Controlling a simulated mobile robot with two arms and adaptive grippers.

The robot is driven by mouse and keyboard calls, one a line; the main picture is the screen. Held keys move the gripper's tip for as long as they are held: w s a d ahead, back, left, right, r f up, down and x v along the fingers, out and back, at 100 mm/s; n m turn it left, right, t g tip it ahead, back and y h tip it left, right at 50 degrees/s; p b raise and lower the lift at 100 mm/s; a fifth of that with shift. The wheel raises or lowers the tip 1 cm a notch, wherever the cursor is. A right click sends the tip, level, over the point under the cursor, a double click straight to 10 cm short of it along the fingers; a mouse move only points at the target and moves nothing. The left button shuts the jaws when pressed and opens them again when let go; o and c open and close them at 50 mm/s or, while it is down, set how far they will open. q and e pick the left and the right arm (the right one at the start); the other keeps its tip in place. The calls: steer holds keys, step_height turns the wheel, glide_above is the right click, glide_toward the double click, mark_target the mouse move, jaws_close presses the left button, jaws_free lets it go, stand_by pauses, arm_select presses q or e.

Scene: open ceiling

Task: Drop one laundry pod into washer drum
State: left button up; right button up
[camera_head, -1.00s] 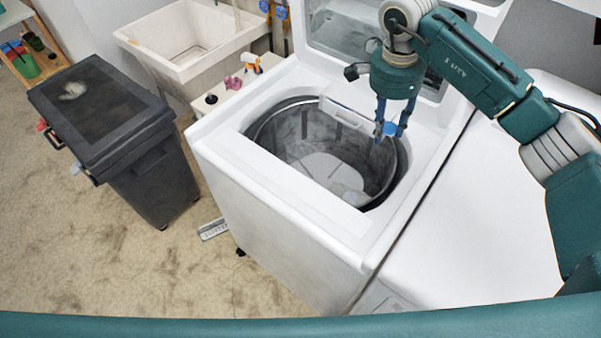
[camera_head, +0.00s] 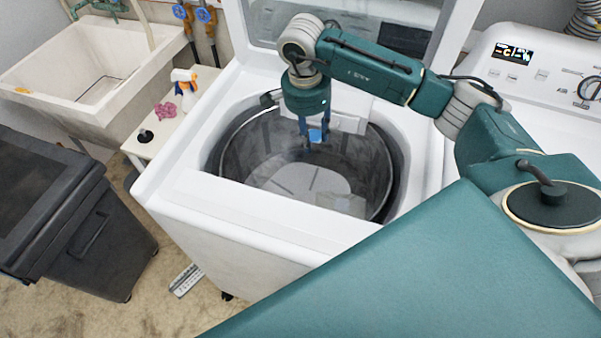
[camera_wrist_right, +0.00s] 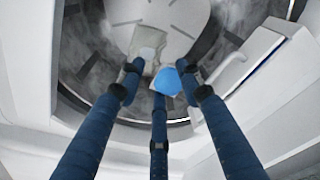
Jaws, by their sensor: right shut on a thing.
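The laundry pod (camera_head: 315,136) is small and blue, held between the fingertips of my right gripper (camera_head: 313,138). In the right wrist view the pod (camera_wrist_right: 168,80) shows blue with a paler part beside it, and the three dark blue fingers (camera_wrist_right: 160,95) close around it. The gripper points down over the washer drum (camera_head: 365,165), inside the outline of its opening. The drum is a round grey metal tub in the white top-loading washer (camera_head: 240,215). My left gripper is out of view.
The washer's raised lid (camera_head: 345,20) stands behind the opening. A pale flat item (camera_head: 345,204) lies low in the drum. A white dryer (camera_head: 535,95) stands at right, a dark bin (camera_head: 75,220) at left, and a sink (camera_head: 90,70) at back left.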

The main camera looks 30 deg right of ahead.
step_height(320, 180, down, 4)
steer(key=shift+w+b, duration=0.15)
steer(key=shift+b, duration=0.6)
steer(key=o, duration=1)
steer(key=shift+a, duration=0.1)
steer(key=shift+c, duration=0.2)
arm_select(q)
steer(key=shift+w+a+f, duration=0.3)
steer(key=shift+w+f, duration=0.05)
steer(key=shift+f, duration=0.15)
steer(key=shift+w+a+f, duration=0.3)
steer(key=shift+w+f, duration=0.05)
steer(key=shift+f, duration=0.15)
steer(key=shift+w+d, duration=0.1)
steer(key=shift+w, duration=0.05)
arm_select(e)
step_height(320, 180, up, 12)
steer(key=a, duration=0.1)
steer(key=shift+a, duration=0.2)
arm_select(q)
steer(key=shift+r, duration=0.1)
